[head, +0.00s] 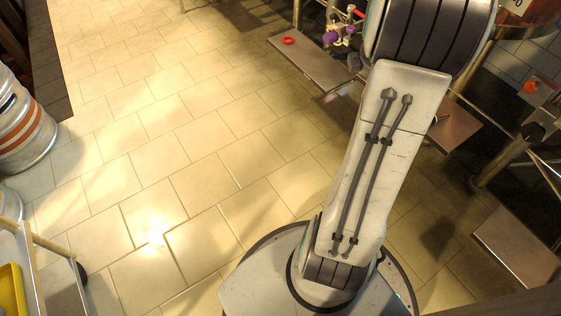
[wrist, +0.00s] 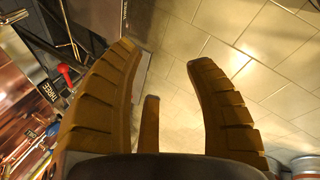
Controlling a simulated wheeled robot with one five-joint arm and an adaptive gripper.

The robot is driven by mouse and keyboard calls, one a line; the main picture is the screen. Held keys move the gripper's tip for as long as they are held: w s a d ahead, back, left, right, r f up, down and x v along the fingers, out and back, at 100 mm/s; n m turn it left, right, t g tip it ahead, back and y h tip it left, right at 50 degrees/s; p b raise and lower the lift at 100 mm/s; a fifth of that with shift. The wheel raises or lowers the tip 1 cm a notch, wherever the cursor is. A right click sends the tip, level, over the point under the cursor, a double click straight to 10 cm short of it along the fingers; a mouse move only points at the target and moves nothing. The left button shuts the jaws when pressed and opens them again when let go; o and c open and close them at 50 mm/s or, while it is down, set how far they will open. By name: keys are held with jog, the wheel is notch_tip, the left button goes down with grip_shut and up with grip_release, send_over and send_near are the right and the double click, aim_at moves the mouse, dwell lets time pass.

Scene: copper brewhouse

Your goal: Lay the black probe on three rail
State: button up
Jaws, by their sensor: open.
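My gripper (wrist: 163,55) is open and empty in the wrist view, its ribbed brown fingers spread over the tiled floor. A red-ended part (wrist: 65,74) is just above that plate. I cannot pick out the black probe in either view. My gripper is out of the head view, where my arm hides part of the right side.
In the head view, a grey step (head: 312,66) bears a red ring (head: 288,40), with purple-handled fittings (head: 335,38) beside it. Kegs (head: 22,120) stand at left. A cart with a yellow tray (head: 12,290) is at lower left. The tiled floor between is clear.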

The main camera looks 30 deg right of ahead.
jog(key=a+r+m+y, duration=0.2)
jog(key=a+m, duration=0.1)
jog(key=a, duration=1.5)
jog(key=s+a+m+y, duration=0.1)
jog(key=s+a+m, duration=0.1)
jog(key=s+a, duration=0.3)
jog(key=s+a+m+g+y, duration=0.1)
jog(key=s+a, duration=0.4)
jog(key=a, duration=0.5)
jog(key=shift+s+m, duration=0.4)
jog(key=shift+m, duration=0.2)
